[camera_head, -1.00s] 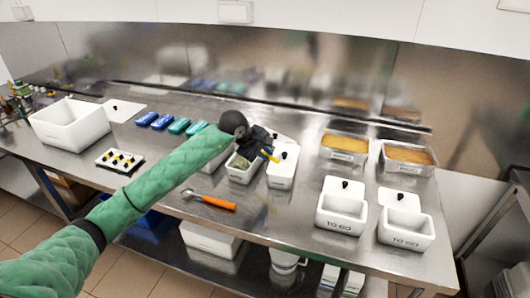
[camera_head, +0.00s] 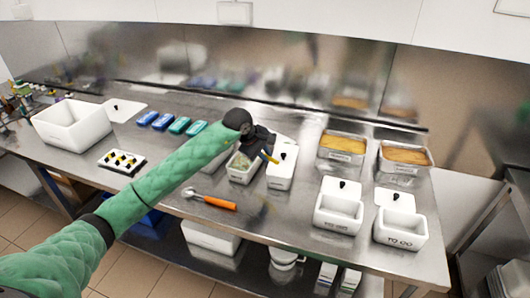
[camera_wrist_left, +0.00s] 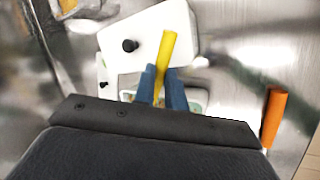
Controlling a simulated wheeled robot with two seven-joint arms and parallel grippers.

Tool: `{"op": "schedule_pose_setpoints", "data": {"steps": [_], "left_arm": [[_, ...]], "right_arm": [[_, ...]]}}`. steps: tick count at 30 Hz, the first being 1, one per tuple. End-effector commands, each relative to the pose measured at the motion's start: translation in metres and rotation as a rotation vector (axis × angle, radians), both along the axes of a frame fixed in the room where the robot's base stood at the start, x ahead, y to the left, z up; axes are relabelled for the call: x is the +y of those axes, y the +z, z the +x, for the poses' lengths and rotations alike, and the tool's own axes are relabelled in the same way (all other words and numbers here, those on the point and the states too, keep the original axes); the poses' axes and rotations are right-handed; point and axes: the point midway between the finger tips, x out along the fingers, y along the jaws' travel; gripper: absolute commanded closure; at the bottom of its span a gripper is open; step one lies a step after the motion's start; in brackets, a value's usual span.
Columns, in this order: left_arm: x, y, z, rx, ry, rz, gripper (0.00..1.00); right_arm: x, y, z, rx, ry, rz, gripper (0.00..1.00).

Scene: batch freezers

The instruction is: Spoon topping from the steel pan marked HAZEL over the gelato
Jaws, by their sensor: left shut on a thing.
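My left gripper (camera_head: 265,152) is shut on a yellow handle (camera_head: 270,157), above an open white tub (camera_head: 242,173) with pale greenish contents. In the left wrist view the yellow handle (camera_wrist_left: 166,55) stands between the blue fingers of the gripper (camera_wrist_left: 161,90); its lower end is hidden. Two steel pans stand at the right: the left pan (camera_head: 341,155) holds yellow-orange topping and the right pan (camera_head: 404,168) browner topping. Their labels are too small to read, so I cannot tell which is HAZEL. My right gripper is out of view.
A lidded white tub (camera_head: 282,177) stands beside the open one. Two white TO GO tubs (camera_head: 337,218) (camera_head: 400,237) stand before the pans. An orange-handled scoop (camera_head: 218,203) lies near the front edge. Teal and blue boxes, a small tray (camera_head: 121,161) and a white bin (camera_head: 68,128) are left.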

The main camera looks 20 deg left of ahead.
Motion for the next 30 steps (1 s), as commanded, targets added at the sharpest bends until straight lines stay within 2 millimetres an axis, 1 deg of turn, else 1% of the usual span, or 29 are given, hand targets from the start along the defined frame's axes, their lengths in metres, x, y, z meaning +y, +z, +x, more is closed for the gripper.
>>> {"op": "schedule_pose_setpoints", "data": {"steps": [1, 8, 14, 23, 30], "left_arm": [[0.000, 0.003, 0.000, 0.006, 0.000, 0.002, 1.00], [-0.001, 0.004, 0.001, 0.032, -0.001, 0.014, 1.00], [-0.003, 0.006, 0.006, 0.125, 0.001, 0.060, 1.00], [-0.006, 0.008, 0.014, 0.309, 0.001, 0.146, 1.00], [-0.010, 0.007, 0.019, 0.452, -0.001, 0.212, 1.00]], "right_arm": [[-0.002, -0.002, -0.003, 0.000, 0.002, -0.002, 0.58], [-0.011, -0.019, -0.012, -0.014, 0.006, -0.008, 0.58], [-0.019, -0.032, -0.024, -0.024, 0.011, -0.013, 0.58], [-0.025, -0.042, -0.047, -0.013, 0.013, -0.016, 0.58], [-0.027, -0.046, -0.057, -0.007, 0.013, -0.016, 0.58]]}}
